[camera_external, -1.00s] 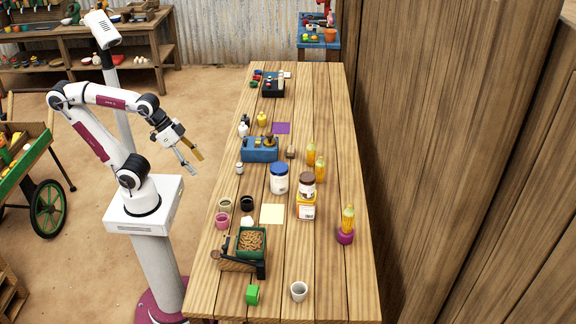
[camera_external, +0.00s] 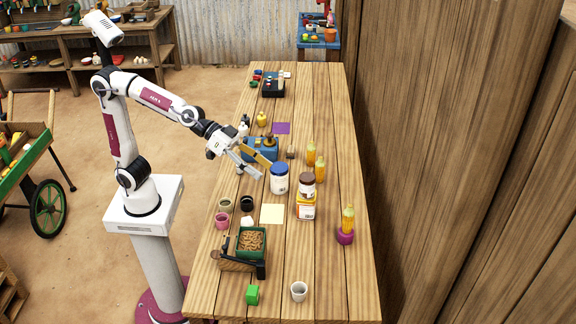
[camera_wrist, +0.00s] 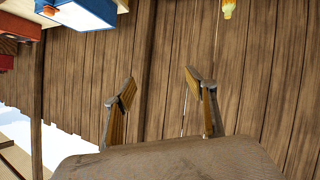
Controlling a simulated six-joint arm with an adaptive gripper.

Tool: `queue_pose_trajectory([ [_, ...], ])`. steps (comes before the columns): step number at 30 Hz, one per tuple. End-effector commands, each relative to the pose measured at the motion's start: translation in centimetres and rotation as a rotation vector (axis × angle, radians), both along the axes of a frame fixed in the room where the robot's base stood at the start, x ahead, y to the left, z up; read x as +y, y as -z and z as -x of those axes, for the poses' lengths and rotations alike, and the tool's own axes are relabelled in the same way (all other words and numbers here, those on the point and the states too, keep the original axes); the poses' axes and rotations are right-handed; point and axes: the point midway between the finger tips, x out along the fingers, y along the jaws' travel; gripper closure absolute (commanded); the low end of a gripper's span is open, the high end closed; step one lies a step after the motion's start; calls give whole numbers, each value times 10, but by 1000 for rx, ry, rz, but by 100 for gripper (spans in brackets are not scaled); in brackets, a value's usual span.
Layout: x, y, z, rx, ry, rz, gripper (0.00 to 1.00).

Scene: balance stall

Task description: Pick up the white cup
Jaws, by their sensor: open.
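The white cup (camera_external: 299,291) stands upright near the front end of the wooden table in the external view, right of a green block. Its dark inside faces up and it looks empty. My gripper (camera_external: 258,164) is over the table's left half, well behind the cup, near the blue box and the blue-lidded jar. Its two fingers are spread with nothing between them. The open fingers also show in the wrist view (camera_wrist: 161,95), against the wooden wall. The cup does not show in the wrist view.
A blue-lidded jar (camera_external: 279,184) and a brown-lidded jar (camera_external: 307,179) stand mid-table. The table right of the cup is clear.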

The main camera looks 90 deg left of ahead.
Motion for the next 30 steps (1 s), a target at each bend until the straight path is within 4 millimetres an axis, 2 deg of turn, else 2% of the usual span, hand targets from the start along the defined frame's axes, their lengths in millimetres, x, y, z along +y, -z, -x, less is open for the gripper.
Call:
queue_pose_trajectory([
  [6, -34, -5, -48, -66, -31, 47, 44],
  [16, -78, 1, -110, -149, -116, 99, 44],
  [23, -106, 18, -144, -189, -190, 116, 44],
  [30, -132, 49, -169, -214, -282, 114, 44],
])
